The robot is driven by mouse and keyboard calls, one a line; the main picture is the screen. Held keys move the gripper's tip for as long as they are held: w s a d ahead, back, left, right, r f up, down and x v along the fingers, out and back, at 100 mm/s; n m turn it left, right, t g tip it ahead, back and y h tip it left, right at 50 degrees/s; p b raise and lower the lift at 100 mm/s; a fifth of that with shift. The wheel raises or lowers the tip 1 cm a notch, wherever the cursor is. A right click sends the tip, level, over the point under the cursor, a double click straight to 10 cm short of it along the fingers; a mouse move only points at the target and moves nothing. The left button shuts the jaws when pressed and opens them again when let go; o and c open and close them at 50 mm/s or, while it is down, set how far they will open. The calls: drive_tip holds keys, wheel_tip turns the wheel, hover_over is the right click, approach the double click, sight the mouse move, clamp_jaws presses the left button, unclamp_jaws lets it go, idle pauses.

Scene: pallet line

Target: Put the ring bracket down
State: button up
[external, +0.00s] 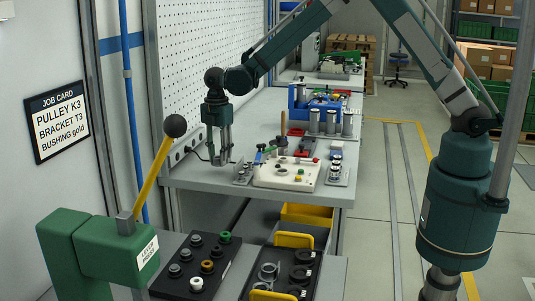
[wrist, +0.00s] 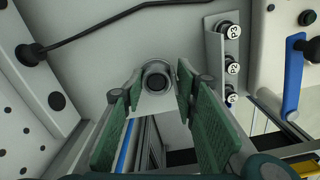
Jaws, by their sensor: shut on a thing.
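My gripper (external: 226,160) hangs pointing down at the near left edge of the workbench. In the wrist view my gripper (wrist: 155,92) has its green pads on both sides of a grey ring bracket (wrist: 157,70) and is shut on it. The bracket's round ring faces the camera, and its lower part is partly hidden between the fingers. In the external view the bracket is too small to make out clearly against the fingers. I cannot tell whether it touches the bench top.
A plate of pegs labelled P1, P2 and P3 (wrist: 230,60) lies right of the bracket. A white fixture board (external: 285,176) with several parts covers the bench front. The pegboard wall (external: 200,60) rises close on the left. Dark part trays (external: 200,262) stand below, nearer the camera.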

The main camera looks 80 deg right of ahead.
drive_tip(key=shift+f, duration=1.6)
drive_tip(key=shift+f, duration=0.15)
drive_tip(key=o, duration=0.9)
drive_tip(key=shift+o, duration=0.3)
drive_tip(key=shift+r, duration=0.2)
wheel_tip(320, 180, up, 12)
